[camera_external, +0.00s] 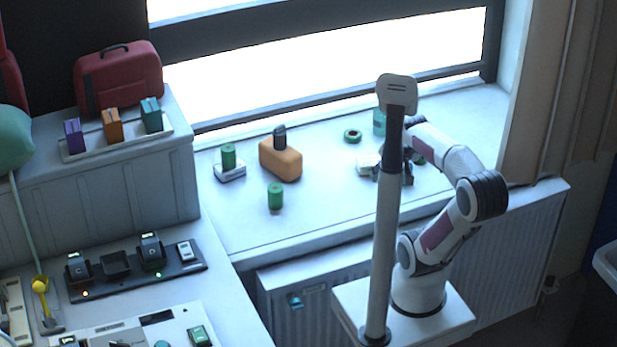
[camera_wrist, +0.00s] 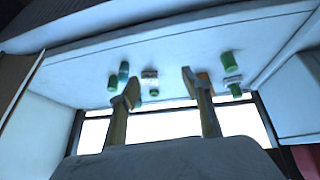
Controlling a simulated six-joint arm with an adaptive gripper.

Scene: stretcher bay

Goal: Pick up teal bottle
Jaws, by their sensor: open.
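The teal bottle (camera_external: 379,122) stands at the back of the white sill, near the window, partly hidden by the pole and my arm. My gripper (camera_external: 393,177) is over the right part of the sill, nearer the front than the bottle and partly hidden by the pole. In the wrist view my gripper (camera_wrist: 159,80) has its fingers wide apart, with nothing held between them.
A green ring (camera_external: 352,135) and a small white block (camera_external: 365,167) lie left of my gripper. Another green object (camera_external: 420,159) is close on its right. A grey pole (camera_external: 384,240) rises in front.

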